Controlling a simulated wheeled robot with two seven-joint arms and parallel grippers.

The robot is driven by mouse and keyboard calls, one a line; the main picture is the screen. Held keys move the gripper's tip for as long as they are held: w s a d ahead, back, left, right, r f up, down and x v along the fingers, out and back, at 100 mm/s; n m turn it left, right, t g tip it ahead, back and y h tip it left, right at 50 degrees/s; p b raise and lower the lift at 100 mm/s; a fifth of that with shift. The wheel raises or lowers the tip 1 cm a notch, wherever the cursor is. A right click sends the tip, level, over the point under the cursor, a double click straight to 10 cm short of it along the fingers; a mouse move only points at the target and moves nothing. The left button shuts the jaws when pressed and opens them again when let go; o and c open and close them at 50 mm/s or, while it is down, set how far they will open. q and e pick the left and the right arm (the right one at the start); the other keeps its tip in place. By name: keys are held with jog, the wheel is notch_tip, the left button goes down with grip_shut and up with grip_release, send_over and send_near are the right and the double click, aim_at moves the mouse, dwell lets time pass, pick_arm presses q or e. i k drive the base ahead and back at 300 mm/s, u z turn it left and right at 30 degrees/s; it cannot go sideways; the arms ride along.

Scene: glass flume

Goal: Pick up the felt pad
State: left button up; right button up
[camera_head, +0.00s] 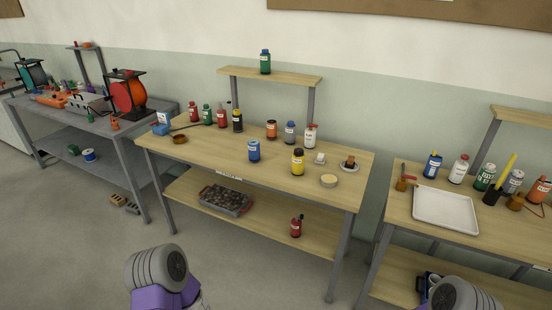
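A round, flat, cream-coloured disc (328,181) lies on the right front part of the middle wooden table's top; it may be the felt pad, but it is too small to tell for sure. A small white item (320,158) and a brown piece on a white saucer (349,164) are just behind it. Only grey and purple parts of my arms show at the bottom edge, well in front of the tables. Neither of my grippers is in view.
The middle table (205,158) carries several bottles, including a yellow one (298,161) left of the disc and a blue one (254,151). A right table holds a white tray (445,209). A grey bench (65,115) stands left. Open floor lies in front.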

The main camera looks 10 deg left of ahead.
aim_at(320, 160)
jog(key=u, duration=1.3)
jog(key=i, duration=2.7)
jog(key=z, duration=3.1)
